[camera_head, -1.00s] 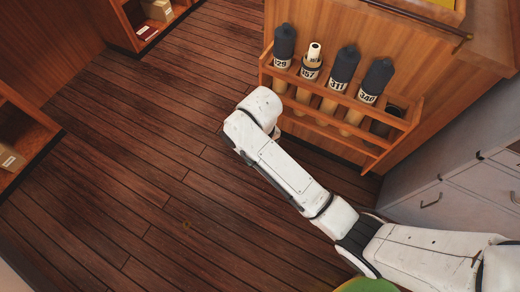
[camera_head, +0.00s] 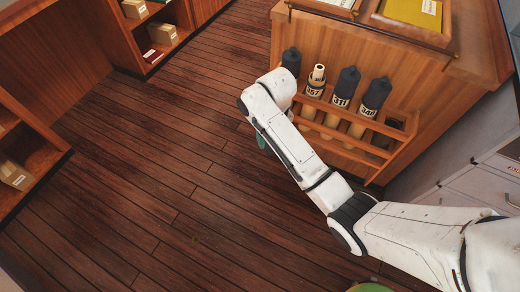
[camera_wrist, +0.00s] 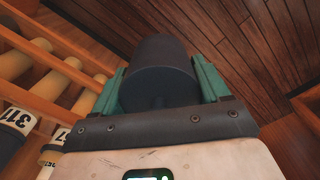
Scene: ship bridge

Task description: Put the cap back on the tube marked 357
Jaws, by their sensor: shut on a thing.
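The tube marked 357 (camera_head: 315,88) stands uncapped in the wooden wall rack (camera_head: 350,152), with a pale roll (camera_head: 318,72) sticking out of its top. My gripper (camera_wrist: 158,78) is shut on a dark grey cylindrical cap (camera_wrist: 155,65), held between its green fingers in the wrist view. In the head view my arm hides most of the gripper; a bit of green finger (camera_head: 261,141) shows left of the rack. The cap is apart from the tube. A label ending in 7 (camera_wrist: 60,135) is partly visible at the wrist view's lower left.
Capped tubes stand beside it: one (camera_head: 291,62) half hidden by my arm, one marked 311 (camera_head: 346,87) and one marked 346 (camera_head: 375,97). A dark open slot or cup (camera_head: 383,137) is at the rack's right end. Shelves (camera_head: 160,38) stand at upper left; the floor (camera_head: 150,150) is clear.

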